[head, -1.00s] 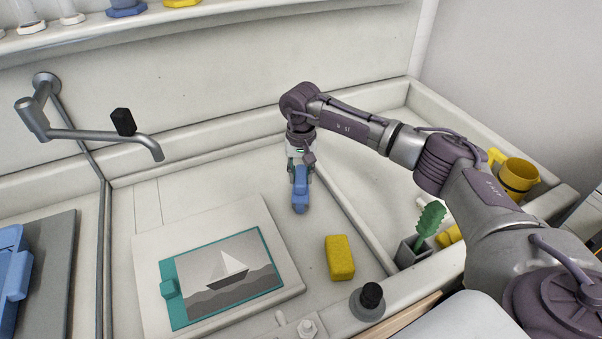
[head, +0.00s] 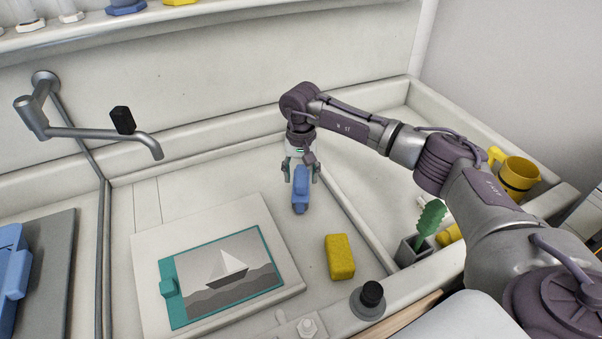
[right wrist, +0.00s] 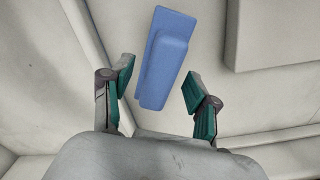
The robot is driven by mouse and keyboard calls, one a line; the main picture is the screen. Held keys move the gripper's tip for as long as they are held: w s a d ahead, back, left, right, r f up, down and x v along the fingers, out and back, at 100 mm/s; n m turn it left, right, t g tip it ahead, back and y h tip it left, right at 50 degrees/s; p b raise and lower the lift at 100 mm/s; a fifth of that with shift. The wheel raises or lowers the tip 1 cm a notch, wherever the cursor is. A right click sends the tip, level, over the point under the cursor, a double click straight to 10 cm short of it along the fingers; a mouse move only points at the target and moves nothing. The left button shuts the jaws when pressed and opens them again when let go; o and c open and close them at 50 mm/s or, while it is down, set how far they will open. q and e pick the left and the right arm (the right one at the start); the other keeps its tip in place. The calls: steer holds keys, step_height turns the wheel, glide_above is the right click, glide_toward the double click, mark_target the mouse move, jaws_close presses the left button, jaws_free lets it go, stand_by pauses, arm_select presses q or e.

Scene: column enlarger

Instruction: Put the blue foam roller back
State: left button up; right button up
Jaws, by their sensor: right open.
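The blue foam roller (head: 301,187) is in the pale basin just below my right gripper (head: 301,175). It also shows in the right wrist view (right wrist: 165,60), as a long blue block with a raised part along it. My right gripper is open, with one finger on each side of the roller's near end; the wrist view shows gaps between the roller and both green-padded fingertips (right wrist: 158,86). The roller seems to rest on the basin floor, though its contact is hard to see. My left gripper is not in view.
A yellow sponge (head: 340,257) lies right of a pale board with a sailboat picture (head: 222,275). A green brush (head: 430,220) stands in a grey holder near a yellow jug (head: 517,176). A metal spout (head: 100,135) hangs at left. A low divider runs right of the roller.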

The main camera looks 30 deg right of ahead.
stand_by(0.4)
steer(key=shift+r+p, duration=2.15)
steer(key=shift+r, duration=1.85)
step_height(320, 180, up, 12)
steer(key=shift+f, duration=0.1)
